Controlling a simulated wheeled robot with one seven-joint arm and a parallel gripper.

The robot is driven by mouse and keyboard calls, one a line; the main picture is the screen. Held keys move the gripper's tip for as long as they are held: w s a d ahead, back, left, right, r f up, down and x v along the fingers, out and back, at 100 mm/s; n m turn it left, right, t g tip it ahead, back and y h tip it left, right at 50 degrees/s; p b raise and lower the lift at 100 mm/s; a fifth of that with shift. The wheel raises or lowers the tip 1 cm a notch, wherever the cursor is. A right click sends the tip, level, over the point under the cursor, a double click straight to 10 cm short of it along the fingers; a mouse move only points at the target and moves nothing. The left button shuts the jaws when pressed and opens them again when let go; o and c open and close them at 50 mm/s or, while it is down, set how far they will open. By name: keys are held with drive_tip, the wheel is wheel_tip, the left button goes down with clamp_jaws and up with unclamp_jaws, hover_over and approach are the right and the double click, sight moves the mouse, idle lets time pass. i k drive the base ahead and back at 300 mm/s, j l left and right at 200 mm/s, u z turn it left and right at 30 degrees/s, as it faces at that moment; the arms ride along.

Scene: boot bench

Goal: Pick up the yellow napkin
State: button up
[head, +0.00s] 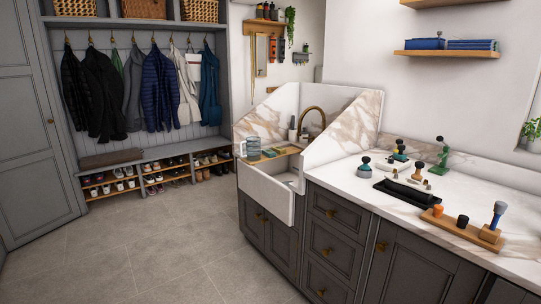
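No clearly recognisable yellow napkin shows in the head view. A flat tan-yellow surface (289,150) lies at the back of the white sink (266,193); it is too small to tell whether it is cloth or wood. A small greenish item (271,153) lies beside it, next to a grey-blue mug-like vessel (251,148) at the left. My gripper is not in view.
A brass faucet (314,114) rises behind the sink. The tiled floor (150,245) before the cabinets is clear.

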sight(281, 151)
drive_tip(key=i+j+u, duration=0.45)
drive_tip(key=i, duration=0.45)
drive_tip(key=i+u, duration=0.5)
drive_tip(key=i, duration=2.15)
drive_tip(key=i+j+z, duration=0.15)
drive_tip(key=i+z, duration=0.3)
drive_tip(key=i, duration=0.3)
drive_tip(key=i+l+z, duration=0.1)
drive_tip(key=i+z, duration=0.15)
drive_tip(key=z, duration=0.2)
drive_tip(key=i+z, duration=0.2)
drive_tip(key=z, duration=0.25)
drive_tip(key=i+z, duration=0.25)
drive_tip(key=z, duration=0.15)
drive_tip(key=i+j+z, duration=0.2)
drive_tip(key=z, duration=0.25)
drive_tip(key=i+j, duration=0.1)
drive_tip(key=j, duration=0.45)
